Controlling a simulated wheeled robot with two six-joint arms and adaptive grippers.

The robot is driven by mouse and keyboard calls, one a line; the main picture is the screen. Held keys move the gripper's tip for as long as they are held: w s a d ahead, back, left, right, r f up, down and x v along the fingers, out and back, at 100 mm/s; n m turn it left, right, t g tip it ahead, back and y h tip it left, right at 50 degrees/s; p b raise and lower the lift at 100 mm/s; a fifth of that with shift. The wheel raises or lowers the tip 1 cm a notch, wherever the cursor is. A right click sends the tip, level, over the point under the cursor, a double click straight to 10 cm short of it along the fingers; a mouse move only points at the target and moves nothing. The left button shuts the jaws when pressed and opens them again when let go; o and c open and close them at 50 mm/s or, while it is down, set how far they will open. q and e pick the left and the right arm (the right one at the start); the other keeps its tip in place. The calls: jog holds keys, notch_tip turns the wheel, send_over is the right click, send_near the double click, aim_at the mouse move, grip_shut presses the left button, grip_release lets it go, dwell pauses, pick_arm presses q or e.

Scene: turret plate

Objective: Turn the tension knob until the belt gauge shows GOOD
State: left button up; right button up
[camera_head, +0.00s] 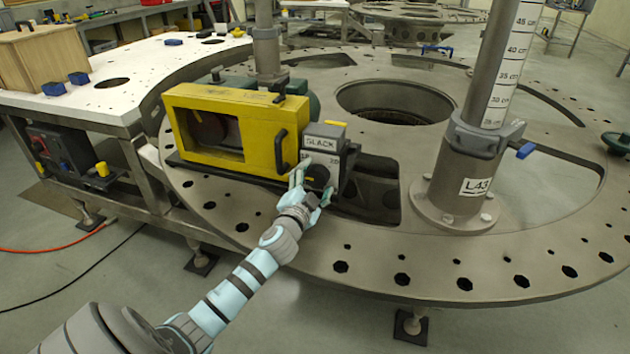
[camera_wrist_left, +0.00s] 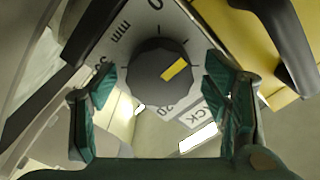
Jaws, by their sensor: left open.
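The tension knob (camera_head: 316,177) is black and round, on the front of a grey box beside a yellow guard. The belt gauge (camera_head: 320,143) above it reads SLACK. In the left wrist view the knob (camera_wrist_left: 146,76) fills the middle, with a yellow pointer mark aimed to the upper right and dial numbers around it. My left gripper (camera_head: 309,187) is at the knob. In the left wrist view its two green-padded fingers (camera_wrist_left: 158,88) stand open on either side of the knob, with gaps visible. My right gripper is out of view.
The yellow guard (camera_head: 262,101) with a black handle (camera_head: 280,150) stands just left of the knob. A grey post (camera_head: 492,75) marked L43 rises to the right. The round plate (camera_head: 385,262) has several holes, and its front right part is clear.

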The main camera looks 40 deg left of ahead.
pick_arm(q)
jog(key=c, duration=1.2)
jog(key=shift+o, duration=0.2)
jog(key=shift+m, duration=0.4)
jog(key=m+p, duration=0.1)
jog(key=m, duration=0.2)
jog(key=shift+m+p, duration=0.3)
jog(key=shift+p, duration=0.1)
jog(key=shift+f+m+p, duration=0.1)
jog(key=shift+m+p, duration=0.45)
jog(key=shift+m, duration=1.45)
jog(key=o, duration=1.2)
jog(key=shift+c, duration=0.2)
